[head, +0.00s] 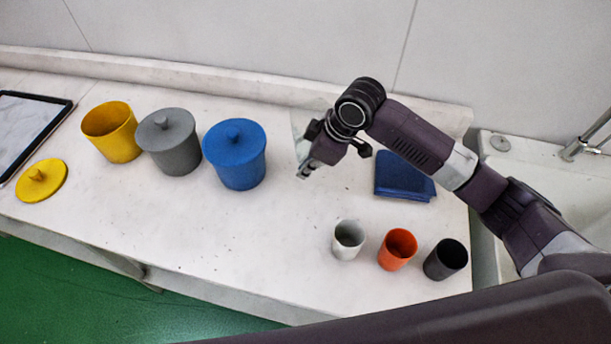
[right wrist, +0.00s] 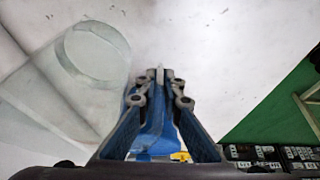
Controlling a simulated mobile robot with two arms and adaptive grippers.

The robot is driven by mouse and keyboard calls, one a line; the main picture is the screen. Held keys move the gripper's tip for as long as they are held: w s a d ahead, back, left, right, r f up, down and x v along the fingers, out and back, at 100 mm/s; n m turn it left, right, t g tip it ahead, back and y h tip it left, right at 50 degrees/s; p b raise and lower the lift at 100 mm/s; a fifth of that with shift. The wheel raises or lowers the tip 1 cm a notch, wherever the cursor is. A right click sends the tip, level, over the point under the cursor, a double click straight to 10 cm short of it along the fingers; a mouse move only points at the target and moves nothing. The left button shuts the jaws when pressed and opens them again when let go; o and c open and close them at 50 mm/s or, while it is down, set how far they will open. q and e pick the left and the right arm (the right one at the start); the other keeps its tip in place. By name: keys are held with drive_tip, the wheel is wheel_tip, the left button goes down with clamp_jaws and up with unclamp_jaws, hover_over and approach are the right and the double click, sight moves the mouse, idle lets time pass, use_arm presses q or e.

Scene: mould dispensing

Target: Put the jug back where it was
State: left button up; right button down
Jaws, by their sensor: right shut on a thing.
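The clear glass jug shows in the right wrist view (right wrist: 95,55) as a pale see-through shape with a round rim, left of the fingers. In the head view only a faint pale edge of the jug (head: 298,128) shows, left of my right gripper (head: 304,172); the gripper hides the rest. My right gripper, also in the right wrist view (right wrist: 159,78), has its fingers close together, shut on the jug; the exact grip point is hard to see. I cannot tell whether the jug touches the table. My left gripper is not in view.
On the white table (head: 240,240) stand an open yellow pot (head: 113,135), a lidded grey pot (head: 172,148) and a lidded blue pot (head: 236,160). A yellow lid (head: 42,180) lies left. Pale (head: 346,245), orange (head: 396,255) and black (head: 440,265) cups stand front right. A blue cloth (head: 400,178) lies behind them.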

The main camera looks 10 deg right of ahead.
drive_tip(key=shift+f, duration=0.6)
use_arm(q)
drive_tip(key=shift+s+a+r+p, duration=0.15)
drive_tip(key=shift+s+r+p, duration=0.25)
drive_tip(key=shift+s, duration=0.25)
use_arm(e)
drive_tip(key=shift+a+f, duration=0.1)
drive_tip(key=shift+f, duration=1.7)
drive_tip(key=shift+f, duration=0.2)
drive_tip(key=c, duration=2.1)
unclamp_jaws()
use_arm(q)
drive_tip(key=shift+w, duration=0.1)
